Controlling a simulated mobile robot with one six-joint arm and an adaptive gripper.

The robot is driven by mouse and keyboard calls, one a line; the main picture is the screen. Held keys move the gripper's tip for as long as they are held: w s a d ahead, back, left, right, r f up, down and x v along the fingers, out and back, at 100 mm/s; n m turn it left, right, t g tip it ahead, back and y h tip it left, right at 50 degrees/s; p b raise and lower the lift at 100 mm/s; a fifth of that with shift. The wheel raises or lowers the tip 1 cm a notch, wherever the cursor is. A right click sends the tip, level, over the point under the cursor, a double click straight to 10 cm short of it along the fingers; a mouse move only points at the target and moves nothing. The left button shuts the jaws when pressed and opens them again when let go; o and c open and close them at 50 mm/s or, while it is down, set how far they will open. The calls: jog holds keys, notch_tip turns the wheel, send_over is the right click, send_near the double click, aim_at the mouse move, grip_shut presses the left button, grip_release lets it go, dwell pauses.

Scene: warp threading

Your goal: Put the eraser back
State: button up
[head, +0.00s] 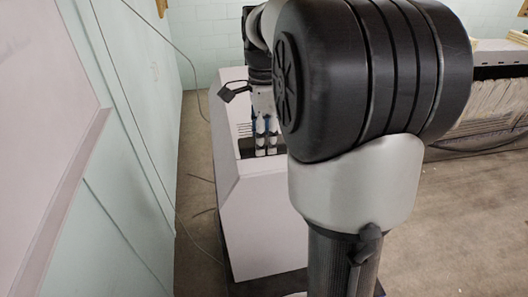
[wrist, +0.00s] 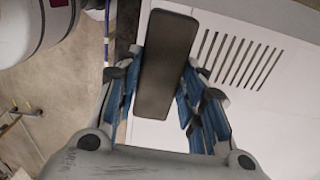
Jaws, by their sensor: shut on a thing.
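The eraser (wrist: 166,62) is a long dark block, upright in the wrist view. My gripper (wrist: 165,78), with blue-padded fingers on both sides of it, is shut on the eraser. In the head view my gripper (head: 266,147) points down at a white cabinet (head: 262,215), with a dark patch beside its fingertips; I cannot tell whether that patch is the eraser. A pale board (head: 45,120) with a ledge (head: 85,170) along its lower edge hangs on the left wall.
A cable (head: 165,45) runs down the left wall. A loom-like frame with pale threads (head: 490,108) stands at the right. My arm hides much of the middle.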

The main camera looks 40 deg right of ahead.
jog(key=shift+f, duration=2.25)
jog(key=o, duration=0.9)
jog(key=shift+f, duration=0.1)
